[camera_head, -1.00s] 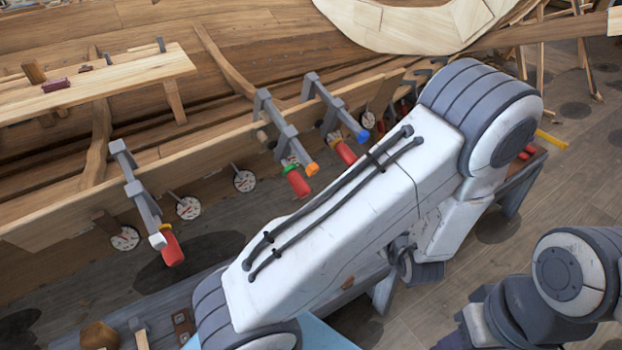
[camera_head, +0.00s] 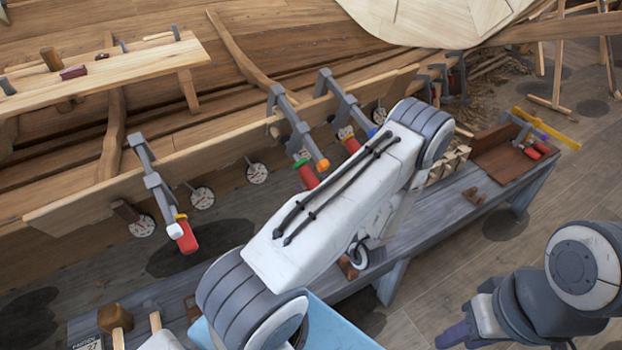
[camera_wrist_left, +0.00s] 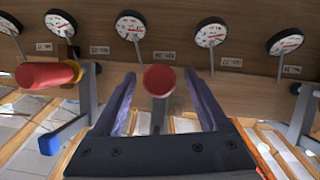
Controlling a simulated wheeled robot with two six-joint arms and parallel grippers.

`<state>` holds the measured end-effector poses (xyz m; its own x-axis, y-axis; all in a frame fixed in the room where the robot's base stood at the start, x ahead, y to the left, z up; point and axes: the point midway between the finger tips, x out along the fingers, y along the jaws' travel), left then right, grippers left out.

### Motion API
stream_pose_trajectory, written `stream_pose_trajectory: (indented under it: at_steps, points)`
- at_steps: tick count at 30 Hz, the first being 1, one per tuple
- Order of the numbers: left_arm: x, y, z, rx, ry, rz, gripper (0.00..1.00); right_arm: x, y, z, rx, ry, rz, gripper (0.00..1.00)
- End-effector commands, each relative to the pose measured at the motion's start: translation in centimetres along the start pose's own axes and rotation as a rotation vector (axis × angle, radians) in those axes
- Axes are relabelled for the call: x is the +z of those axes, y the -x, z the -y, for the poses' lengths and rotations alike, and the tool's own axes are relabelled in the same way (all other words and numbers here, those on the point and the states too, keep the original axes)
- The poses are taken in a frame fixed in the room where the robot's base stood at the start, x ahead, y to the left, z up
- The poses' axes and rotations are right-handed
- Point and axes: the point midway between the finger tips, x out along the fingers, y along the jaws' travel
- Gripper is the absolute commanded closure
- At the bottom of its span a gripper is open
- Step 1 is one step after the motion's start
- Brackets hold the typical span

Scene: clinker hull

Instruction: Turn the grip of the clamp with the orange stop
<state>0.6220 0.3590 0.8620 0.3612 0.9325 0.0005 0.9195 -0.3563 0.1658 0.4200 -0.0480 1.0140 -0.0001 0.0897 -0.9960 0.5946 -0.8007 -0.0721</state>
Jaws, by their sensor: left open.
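The clamp with the orange stop (camera_head: 322,165) is on the plank in the middle of the head view. Its red grip (camera_head: 307,177) hangs below the stop, partly covered by my left arm. My left gripper (camera_wrist_left: 162,76) is hidden behind its arm in the head view. In the left wrist view it is open, its fingers on either side of a red grip (camera_wrist_left: 159,80) seen nearly end-on. This appears to be the orange-stop clamp's grip; its stop is hidden there. I cannot tell whether the fingers touch it. My right gripper (camera_head: 460,335) is at the lower right, away from the clamps.
A clamp with a blue stop (camera_wrist_left: 49,144) is beside my left gripper; a clamp with a white stop (camera_head: 175,231) is further left in the head view. Several dials (camera_head: 202,198) line the plank. A grey bench (camera_head: 415,240) runs below my left arm.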

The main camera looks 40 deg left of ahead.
Motion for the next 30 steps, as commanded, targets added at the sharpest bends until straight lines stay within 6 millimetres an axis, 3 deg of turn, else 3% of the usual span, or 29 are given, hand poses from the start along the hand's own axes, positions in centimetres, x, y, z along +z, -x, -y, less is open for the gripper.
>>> stream_pose_trajectory:
  at_steps: [6,14,15,21,30]
  points:
    - [0.0,-1.8,0.0,0.000,-0.001,0.000,0.23,0.0,0.4,0.0,0.000,0.000,0.000,0.60]
    - [0.0,-1.9,0.0,0.001,-0.001,0.000,0.23,0.0,0.4,0.0,0.000,0.000,0.000,0.60]
    - [0.0,-1.9,0.0,0.001,-0.001,0.000,0.27,0.0,0.4,0.0,0.000,0.000,0.000,0.60]
    - [0.0,-1.9,0.0,0.001,-0.001,0.001,1.00,0.0,0.4,0.0,0.000,0.000,0.000,0.60]
    - [0.0,-1.9,-0.1,-0.012,-0.028,0.001,1.00,0.0,0.4,0.0,0.000,0.000,0.000,0.60]
